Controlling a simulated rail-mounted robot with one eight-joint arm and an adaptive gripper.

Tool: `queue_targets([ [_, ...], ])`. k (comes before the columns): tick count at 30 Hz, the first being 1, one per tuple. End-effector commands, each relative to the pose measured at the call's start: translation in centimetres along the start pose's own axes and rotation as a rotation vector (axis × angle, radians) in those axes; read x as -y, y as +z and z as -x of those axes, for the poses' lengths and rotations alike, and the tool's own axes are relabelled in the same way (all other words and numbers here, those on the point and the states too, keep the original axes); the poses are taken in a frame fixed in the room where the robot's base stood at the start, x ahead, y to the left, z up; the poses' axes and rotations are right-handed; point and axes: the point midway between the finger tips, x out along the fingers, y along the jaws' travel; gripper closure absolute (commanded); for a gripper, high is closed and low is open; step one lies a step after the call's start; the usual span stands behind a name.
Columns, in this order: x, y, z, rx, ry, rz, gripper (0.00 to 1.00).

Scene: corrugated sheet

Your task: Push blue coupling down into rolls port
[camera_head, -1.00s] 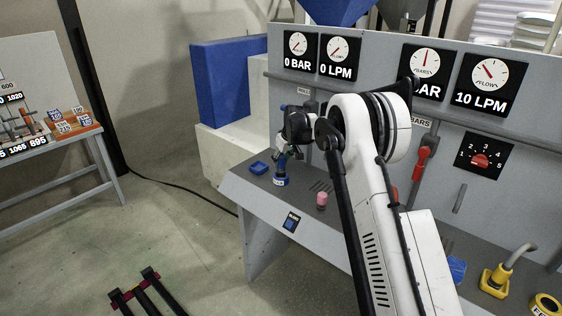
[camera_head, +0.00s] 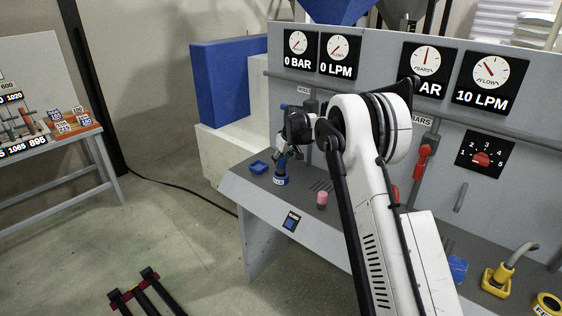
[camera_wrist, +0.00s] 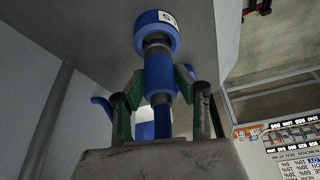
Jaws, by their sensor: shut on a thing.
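The blue coupling (camera_wrist: 158,76) is between the green-padded fingers of my gripper (camera_wrist: 157,84) in the wrist view, and the gripper is shut on it. Just beyond it is a blue round port collar (camera_wrist: 152,34) with a white label, joined by a narrower grey metal neck. In the head view the blue port (camera_head: 280,178) stands upright on the bench near its left end. My gripper (camera_head: 284,156) is directly above it, small and partly hidden by my wrist. I cannot tell how deep the coupling sits in the port.
A small blue square holder (camera_head: 259,167) is left of the port, and a pink cylinder (camera_head: 322,198) is to its right on the grey bench (camera_head: 345,228). The gauge panel (camera_head: 385,70) rises behind. A yellow connector (camera_head: 497,280) with a hose is far right.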

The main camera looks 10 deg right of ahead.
Motion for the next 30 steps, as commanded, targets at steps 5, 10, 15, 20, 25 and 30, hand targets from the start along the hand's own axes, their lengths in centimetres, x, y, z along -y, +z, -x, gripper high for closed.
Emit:
queue_targets([
  [5, 0.0, 0.2, -0.4, 0.0, 0.0, 0.0, 1.0],
  [10, 0.0, 0.3, -0.8, 0.0, 0.0, 0.0, 1.0],
  [15, 0.0, 0.4, -1.1, 0.0, 0.0, 0.0, 1.0],
  [20, 0.0, 0.6, -1.4, 0.0, 0.0, 0.0, 1.0],
  [25, 0.0, 0.7, -1.7, 0.0, 0.0, 0.0, 1.0],
  [30, 0.0, 0.8, -2.1, 0.0, 0.0, 0.0, 1.0],
])
